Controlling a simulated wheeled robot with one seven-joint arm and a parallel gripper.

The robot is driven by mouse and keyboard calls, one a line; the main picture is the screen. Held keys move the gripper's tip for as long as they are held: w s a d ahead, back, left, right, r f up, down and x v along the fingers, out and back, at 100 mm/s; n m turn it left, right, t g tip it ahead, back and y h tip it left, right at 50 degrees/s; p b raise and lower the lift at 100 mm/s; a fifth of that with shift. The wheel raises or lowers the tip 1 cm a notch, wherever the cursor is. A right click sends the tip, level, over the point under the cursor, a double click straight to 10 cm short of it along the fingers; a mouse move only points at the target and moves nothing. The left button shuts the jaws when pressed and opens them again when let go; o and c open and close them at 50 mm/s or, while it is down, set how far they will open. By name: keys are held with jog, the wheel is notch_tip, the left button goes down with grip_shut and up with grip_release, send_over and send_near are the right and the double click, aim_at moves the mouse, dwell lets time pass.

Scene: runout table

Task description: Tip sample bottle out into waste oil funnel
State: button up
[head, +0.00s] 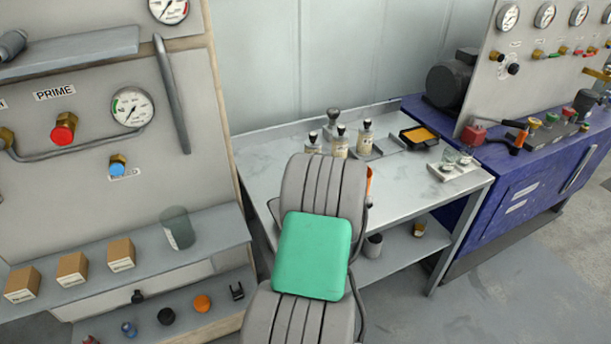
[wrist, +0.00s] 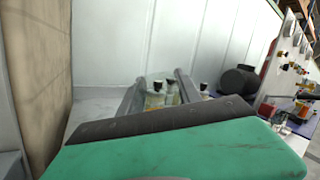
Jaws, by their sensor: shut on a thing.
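Several small sample bottles with dark caps and pale labels stand on the grey table, among them one at the left (head: 312,144) and one at the right (head: 365,138). In the wrist view, my gripper (wrist: 161,80) has its two grey fingers on either side of a dark-capped bottle with a yellowish label (wrist: 155,98), and is shut on it. The dark wrist edge and green pad hide its lower part. In the head view my arm hides the gripper. An orange thing (head: 369,180) shows partly behind my arm; I cannot tell whether it is the waste oil funnel.
A black tray with yellow inside (head: 419,137) and a pale tray with small glass vessels (head: 451,165) sit on the table's right. A blue bench (head: 540,170) adjoins it. A gauge panel (head: 85,150) and shelf with boxes (head: 72,270) stand at left.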

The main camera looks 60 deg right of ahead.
jog(key=shift+f+n+t+b, duration=0.45)
jog(key=shift+n+b, duration=0.55)
jog(key=shift+b, duration=1.85)
